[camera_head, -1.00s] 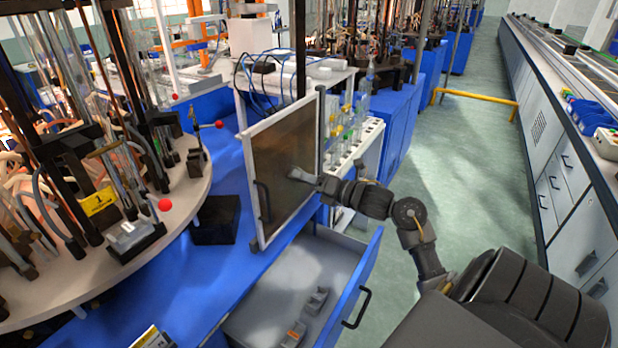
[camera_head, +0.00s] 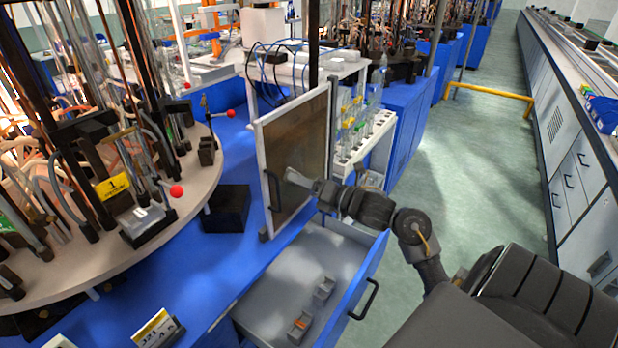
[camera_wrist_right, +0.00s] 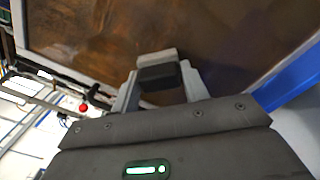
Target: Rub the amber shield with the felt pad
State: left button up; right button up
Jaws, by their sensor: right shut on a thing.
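The amber shield (camera_head: 300,140) is a brown, see-through panel in a white frame, standing upright at the edge of the blue bench. In the right wrist view the shield (camera_wrist_right: 90,30) fills the upper part. My right gripper (camera_head: 292,176) is at the shield's face, low on the panel. It is shut on the felt pad (camera_wrist_right: 158,75), a small dark block with a lighter grey part behind it. The pad is against or very close to the panel; I cannot tell if it touches. My left gripper is not in view.
An open drawer (camera_head: 262,305) with two small blocks juts out below the shield. The round table (camera_head: 195,190) with tubes and a red ball knob (camera_head: 177,191) stands at left. A rack of bottles (camera_head: 350,150) is behind the shield. The aisle at right is clear.

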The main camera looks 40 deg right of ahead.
jog(key=shift+s+a, duration=0.1)
jog(key=shift+a, duration=0.2)
jog(key=shift+r, duration=0.1)
jog(key=shift+r+p, duration=0.45)
jog(key=shift+r, duration=0.25)
jog(key=shift+d+f+b, duration=0.1)
jog(key=shift+d+b, duration=0.2)
jog(key=shift+d, duration=0.15)
jog(key=shift+w+d+b, duration=0.25)
jog(key=shift+d, duration=0.35)
jog(key=shift+w+d+b, duration=0.2)
jog(key=shift+w+d, duration=0.05)
jog(key=shift+d, duration=0.3)
jog(key=shift+w+d, duration=0.1)
jog(key=shift+d, duration=0.3)
